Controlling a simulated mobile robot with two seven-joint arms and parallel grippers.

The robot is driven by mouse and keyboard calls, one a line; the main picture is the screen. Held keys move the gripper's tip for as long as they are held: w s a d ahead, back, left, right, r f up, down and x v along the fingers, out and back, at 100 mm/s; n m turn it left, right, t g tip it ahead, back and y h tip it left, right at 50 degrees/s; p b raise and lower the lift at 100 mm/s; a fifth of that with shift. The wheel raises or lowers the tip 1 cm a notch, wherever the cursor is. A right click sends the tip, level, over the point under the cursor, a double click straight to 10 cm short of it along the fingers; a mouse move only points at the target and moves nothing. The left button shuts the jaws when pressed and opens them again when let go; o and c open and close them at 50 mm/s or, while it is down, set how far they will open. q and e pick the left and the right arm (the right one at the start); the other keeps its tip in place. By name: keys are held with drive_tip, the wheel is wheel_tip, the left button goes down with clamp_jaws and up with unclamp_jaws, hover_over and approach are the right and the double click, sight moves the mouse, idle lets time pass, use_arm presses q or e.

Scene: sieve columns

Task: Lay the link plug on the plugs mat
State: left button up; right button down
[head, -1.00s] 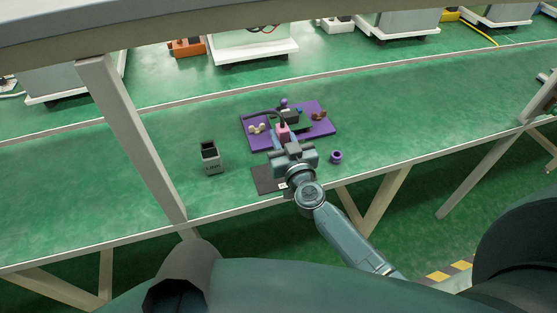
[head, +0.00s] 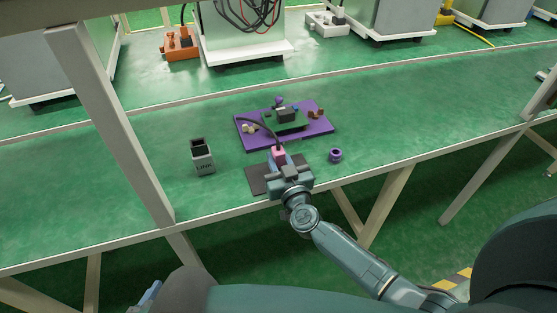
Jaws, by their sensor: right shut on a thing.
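My right gripper (head: 281,163) is shut on the pink link plug (head: 279,153), whose black cable runs back and left over the purple tray. The dark grey mat (head: 257,181), which I take for the plugs mat, lies at the table's front edge, partly hidden by my right gripper. The plug is at the mat's far side; I cannot tell whether it touches the mat or hangs above it. My left gripper is not in view.
A purple tray (head: 322,126) behind holds a green board (head: 290,122) and small parts. A purple ring (head: 335,155) stands right of the gripper, a grey open-topped bin (head: 203,160) left of the mat. The table is clear farther left and right.

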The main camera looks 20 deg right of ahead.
drive_tip(key=c, duration=1.2)
unclamp_jaws()
drive_tip(key=shift+f, duration=0.1)
drive_tip(key=shift+o, duration=0.2)
drive_tip(key=s+a+f+n+g+y, duration=0.1)
drive_tip(key=s+g, duration=0.2)
drive_tip(key=s, duration=0.9)
drive_tip(key=s+a+f+n+g+y+p, duration=0.1)
drive_tip(key=s+a+g+y, duration=0.1)
drive_tip(key=s, duration=1.1)
drive_tip(key=shift+s+n+g+y, duration=0.15)
drive_tip(key=shift+n+g+y, duration=0.2)
drive_tip(key=shift+g, duration=0.55)
